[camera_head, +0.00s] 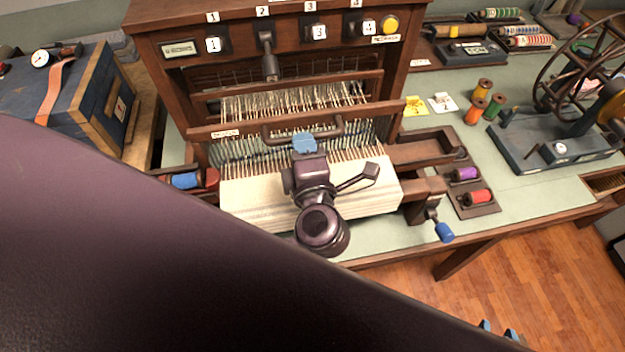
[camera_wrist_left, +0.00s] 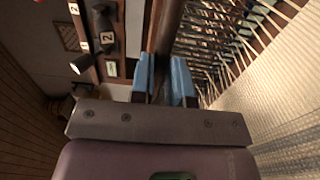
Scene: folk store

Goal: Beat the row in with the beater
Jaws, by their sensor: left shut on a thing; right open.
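The wooden loom has a beater (camera_head: 375,114), a labelled brown crossbar in front of the upright warp threads, with a dark raised handle (camera_head: 328,132). My left gripper (camera_head: 305,143) reaches over the cream woven cloth (camera_head: 250,198), its blue fingers closed on the handle. The left wrist view shows the brown handle bar (camera_wrist_left: 167,35) between the two blue fingers (camera_wrist_left: 165,80). The gripper body hides part of the cloth and threads. My right gripper (camera_head: 499,331) shows only its blue fingertips at the bottom edge, apart and empty, over the floor.
Numbered levers (camera_head: 265,45) and a yellow button (camera_head: 390,24) line the loom's top. A blue-handled crank (camera_head: 444,232) sticks out at the front right. Spools (camera_head: 478,197) and a winding wheel (camera_head: 560,140) stand on the table at right. My own arm covers the lower left.

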